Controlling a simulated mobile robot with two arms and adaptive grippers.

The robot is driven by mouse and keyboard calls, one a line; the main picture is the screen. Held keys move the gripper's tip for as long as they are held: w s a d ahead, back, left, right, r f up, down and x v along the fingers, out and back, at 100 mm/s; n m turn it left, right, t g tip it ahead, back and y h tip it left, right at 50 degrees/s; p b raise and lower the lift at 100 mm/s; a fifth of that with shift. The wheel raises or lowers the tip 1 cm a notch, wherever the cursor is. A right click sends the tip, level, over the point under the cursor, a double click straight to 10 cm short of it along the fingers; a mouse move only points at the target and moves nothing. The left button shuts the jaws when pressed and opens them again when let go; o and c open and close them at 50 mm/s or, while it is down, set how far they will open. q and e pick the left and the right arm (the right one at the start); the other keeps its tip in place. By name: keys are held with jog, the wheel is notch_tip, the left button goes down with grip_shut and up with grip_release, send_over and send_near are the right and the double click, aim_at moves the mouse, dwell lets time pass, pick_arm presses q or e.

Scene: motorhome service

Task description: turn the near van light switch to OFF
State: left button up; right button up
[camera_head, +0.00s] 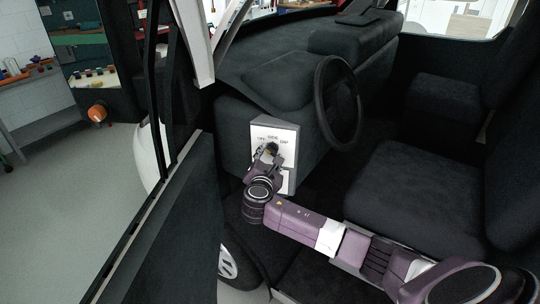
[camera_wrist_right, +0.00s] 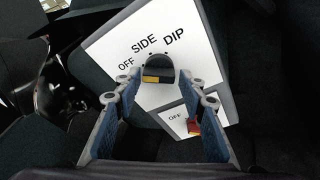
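The light switch is a dark rotary knob (camera_wrist_right: 159,68) with a yellow-orange patch on its lower edge. It sits on a white panel (camera_wrist_right: 115,48) lettered OFF, SIDE and DIP around it; I cannot tell which word it points to. In the head view the panel (camera_head: 287,131) is on the dashboard's side, left of the steering wheel. My right gripper (camera_wrist_right: 159,86) is open, its fingers on either side of the knob; contact is not clear. In the head view the right gripper (camera_head: 268,155) partly covers the panel. My left gripper is not in view.
A second, smaller white panel below has a red switch (camera_wrist_right: 193,126) and an OFF label. The steering wheel (camera_head: 338,103) is right of the panel, and a dark seat (camera_head: 415,190) is further right. The open door (camera_head: 165,225) stands at left.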

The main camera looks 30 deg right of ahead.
jog(key=shift+o, duration=0.8)
jog(key=shift+r, duration=0.1)
jog(key=v, duration=1.2)
jog(key=shift+w, duration=0.1)
